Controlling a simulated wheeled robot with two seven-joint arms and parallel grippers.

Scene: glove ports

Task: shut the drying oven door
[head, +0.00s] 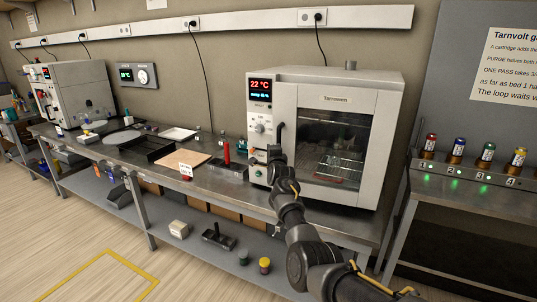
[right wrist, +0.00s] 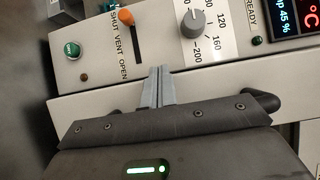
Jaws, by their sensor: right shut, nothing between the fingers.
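The drying oven (head: 325,78) is a pale box on the metal bench, with a red 22 °C display on its left control panel. Its door (head: 386,140) has a dark window with wire racks behind it. The door looks flush or nearly flush with the front; I cannot tell if it is fully shut. The dark door handle (head: 276,133) stands at the door's left edge. My right gripper (head: 273,152) is at the handle, in front of the seam. In the right wrist view its fingers (right wrist: 158,74) are together and empty, with the handle's dark ends (right wrist: 262,100) partly hidden behind the gripper.
The control panel (right wrist: 100,58) has a green button, an orange slider marked SHUT VENT OPEN and a grey knob. A cartridge stand (head: 470,172) is at right.

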